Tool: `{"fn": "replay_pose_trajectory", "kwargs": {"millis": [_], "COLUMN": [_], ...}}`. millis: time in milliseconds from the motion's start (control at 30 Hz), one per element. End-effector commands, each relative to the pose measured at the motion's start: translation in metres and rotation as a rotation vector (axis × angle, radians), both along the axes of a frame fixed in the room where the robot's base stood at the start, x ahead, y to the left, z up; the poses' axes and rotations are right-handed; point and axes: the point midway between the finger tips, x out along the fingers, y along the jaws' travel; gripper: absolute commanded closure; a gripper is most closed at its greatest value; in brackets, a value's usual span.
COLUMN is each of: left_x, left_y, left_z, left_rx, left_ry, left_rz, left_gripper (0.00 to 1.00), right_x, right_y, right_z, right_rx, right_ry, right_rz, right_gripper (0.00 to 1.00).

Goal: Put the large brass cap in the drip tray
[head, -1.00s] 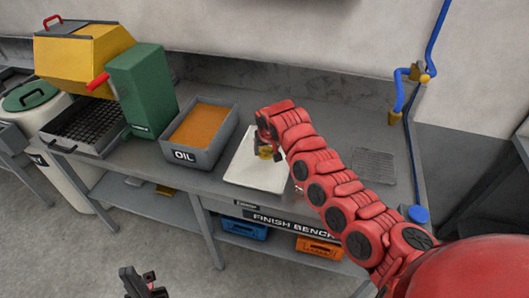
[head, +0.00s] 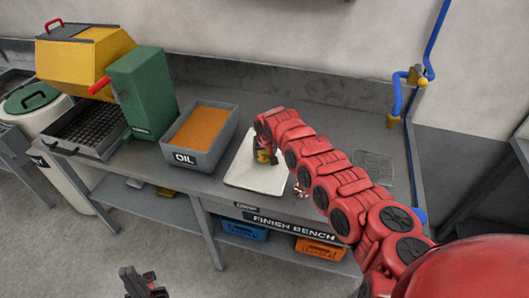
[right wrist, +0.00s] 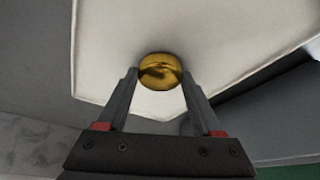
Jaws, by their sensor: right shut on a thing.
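The brass cap (head: 263,157) is a small, round, shiny gold piece over the white mat on the bench. My right gripper (head: 261,150) is shut on it and partly hides it in the head view. In the right wrist view the cap (right wrist: 160,70) sits between the two fingertips (right wrist: 160,78), with the white mat behind it. I cannot tell whether the cap touches the mat. A dark mesh-bottomed tray (head: 92,128) lies under the yellow machine at the left; I cannot tell surely that it is the drip tray. My left gripper (head: 143,284) is low at the front, empty, its opening unclear.
A grey oil bin (head: 208,160) with orange contents stands between the white mat (head: 240,176) and the green box (head: 143,90) beside the yellow machine (head: 80,55). A wire rack (head: 373,165) lies on the bench right of my arm. Blue and orange crates sit below.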

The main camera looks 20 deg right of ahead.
Motion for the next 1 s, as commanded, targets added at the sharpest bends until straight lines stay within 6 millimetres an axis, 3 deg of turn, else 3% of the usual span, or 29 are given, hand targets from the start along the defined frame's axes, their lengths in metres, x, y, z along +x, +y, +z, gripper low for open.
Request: {"fn": "replay_pose_trajectory", "kwargs": {"millis": [233, 267, 400, 733, 1000], "left_x": [0.000, 0.000, 0.000, 0.000, 0.000], "left_y": [0.000, 0.000, 0.000, 0.000, 0.000], "left_z": [-0.002, -0.002, -0.002, -0.001, -0.001], "left_rx": [0.000, 0.000, 0.000, 0.000, 0.000], "left_ry": [0.000, 0.000, 0.000, 0.000, 0.000], "left_rz": [0.000, 0.000, 0.000, 0.000, 0.000], "left_gripper": [1.00, 1.00, 1.00, 1.00, 1.00], "right_x": [0.000, 0.000, 0.000, 0.000, -0.007], "right_y": [0.000, 0.000, 0.000, 0.000, -0.001], "right_z": [-0.004, -0.004, -0.003, -0.001, 0.021], "right_rx": [0.000, 0.000, 0.000, 0.000, 0.001], "right_ry": [0.000, 0.000, 0.000, 0.000, -0.004], "right_rz": [0.000, 0.000, 0.000, 0.000, -0.002], "right_gripper": [0.99, 0.31, 0.06, 0.03, 0.03]}}
